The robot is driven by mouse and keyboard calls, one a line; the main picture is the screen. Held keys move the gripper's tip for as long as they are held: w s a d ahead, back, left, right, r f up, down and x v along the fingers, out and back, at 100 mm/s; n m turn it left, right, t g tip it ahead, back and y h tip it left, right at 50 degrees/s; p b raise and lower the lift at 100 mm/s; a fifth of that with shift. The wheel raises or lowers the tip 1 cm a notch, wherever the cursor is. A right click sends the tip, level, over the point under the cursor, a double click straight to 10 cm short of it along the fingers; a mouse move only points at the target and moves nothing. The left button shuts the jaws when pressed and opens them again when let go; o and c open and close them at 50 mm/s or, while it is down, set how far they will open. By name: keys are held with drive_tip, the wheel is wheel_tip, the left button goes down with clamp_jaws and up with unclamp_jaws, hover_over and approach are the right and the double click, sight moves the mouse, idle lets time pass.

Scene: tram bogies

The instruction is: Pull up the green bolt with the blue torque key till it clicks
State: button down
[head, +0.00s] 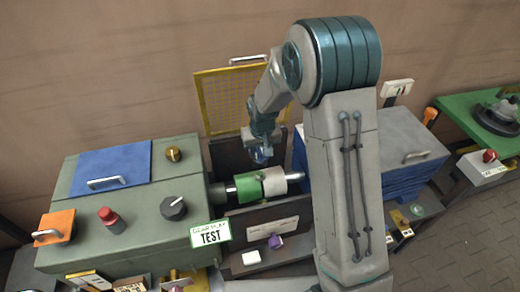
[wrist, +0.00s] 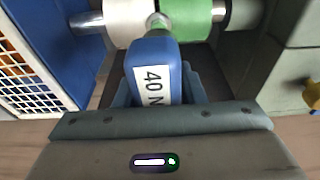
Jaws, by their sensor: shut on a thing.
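My gripper (wrist: 156,88) is shut on the blue torque key (wrist: 152,58), whose white label reads "40" and a partly hidden letter. The key's grey head (wrist: 156,19) reaches the shaft where the cream sleeve (wrist: 126,22) meets the green sleeve (wrist: 187,18). A small green bit shows at the key's head; I cannot tell whether it is the green bolt or how the head sits on it. In the head view my gripper (head: 264,143) points down above the sleeves, with a bit of the blue key (head: 261,155) showing.
The shaft lies in a dark open bay with a raised yellow mesh guard (head: 231,97) behind. A blue stack with a grey lid (head: 408,140) stands right. My arm hides part of the bay's right side.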

drive_tip(key=shift+w+f+b, duration=0.1)
drive_tip(key=shift+f+b, duration=2.95)
drive_tip(key=shift+f, duration=0.25)
drive_tip(key=shift+m, duration=0.3)
drive_tip(key=shift+m+b, duration=0.35)
drive_tip(key=shift+m, duration=0.45)
drive_tip(key=shift+m+h, duration=0.3)
drive_tip(key=shift+m, duration=0.7)
